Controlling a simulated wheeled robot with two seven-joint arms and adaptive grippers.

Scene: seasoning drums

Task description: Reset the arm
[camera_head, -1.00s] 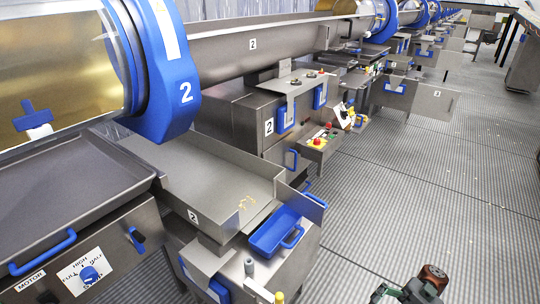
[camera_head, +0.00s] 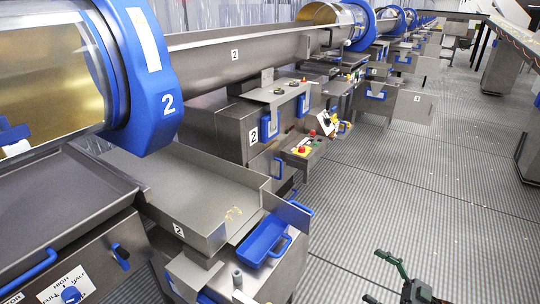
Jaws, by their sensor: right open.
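My right gripper (camera_head: 377,277) shows at the bottom edge, right of centre, above the ribbed floor. Its dark fingers point left and are apart, with nothing seen between them. Most of my right arm is cut off by the frame's lower edge. My left gripper is not in view.
The seasoning drum with a blue ring (camera_head: 150,90) marked 2 stands at the upper left. A control box (camera_head: 303,149) with red buttons sits beyond the tray. A row of similar machines recedes behind. The ribbed floor (camera_head: 430,190) at right is open.

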